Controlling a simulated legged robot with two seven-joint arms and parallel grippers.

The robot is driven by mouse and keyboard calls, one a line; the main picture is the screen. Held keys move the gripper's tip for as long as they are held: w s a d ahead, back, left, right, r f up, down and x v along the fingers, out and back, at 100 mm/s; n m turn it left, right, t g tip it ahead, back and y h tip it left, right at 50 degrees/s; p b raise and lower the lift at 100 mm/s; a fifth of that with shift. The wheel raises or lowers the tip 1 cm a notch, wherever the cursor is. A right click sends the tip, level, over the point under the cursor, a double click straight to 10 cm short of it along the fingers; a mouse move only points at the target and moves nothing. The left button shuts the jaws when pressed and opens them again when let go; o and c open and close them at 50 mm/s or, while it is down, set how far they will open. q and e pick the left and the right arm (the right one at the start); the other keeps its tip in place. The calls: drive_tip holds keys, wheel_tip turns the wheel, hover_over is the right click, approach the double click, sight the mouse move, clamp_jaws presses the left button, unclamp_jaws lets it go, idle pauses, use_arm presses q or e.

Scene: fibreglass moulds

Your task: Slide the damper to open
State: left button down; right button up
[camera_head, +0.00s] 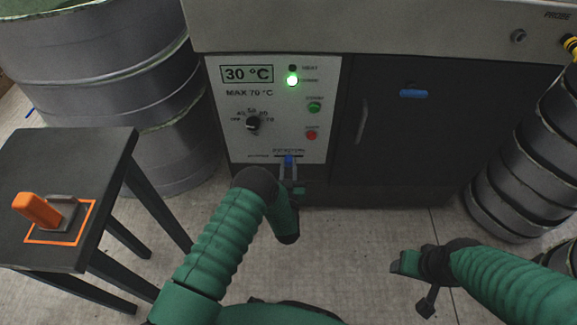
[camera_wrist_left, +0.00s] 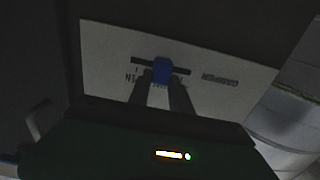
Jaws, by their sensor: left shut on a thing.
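The damper is a small blue slider knob (camera_head: 289,159) in a dark horizontal slot low on the white control panel. In the left wrist view the knob (camera_wrist_left: 162,70) sits near the middle of its slot (camera_wrist_left: 142,63), and the printed lettering looks upside down. My left gripper (camera_head: 291,168) reaches up to the panel from below. Its two dark fingers (camera_wrist_left: 164,80) are shut on the blue knob and cover part of the lettering. My right gripper (camera_head: 413,270) hangs above the floor at the lower right, away from the panel. Its finger gap is not clear.
The panel (camera_head: 265,145) has a dial, a lit green lamp and green and red buttons. Right of it is a dark cabinet door (camera_head: 395,125) with a blue latch. A side table (camera_head: 85,150) bears an orange-handled tool. Drums (camera_head: 110,70) stand left and right.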

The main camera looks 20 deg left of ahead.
use_arm(q)
drive_tip(key=shift+d+f, duration=0.1)
idle(0.8)
drive_tip(key=d, duration=0.2)
drive_tip(key=w+d+b, duration=0.1)
drive_tip(key=d, duration=0.1)
drive_tip(key=shift+d, duration=0.1)
drive_tip(key=c, duration=1.5)
unclamp_jaws()
drive_tip(key=o, duration=0.3)
drive_tip(key=shift+w+d, duration=0.1)
drive_tip(key=shift+o, duration=0.2)
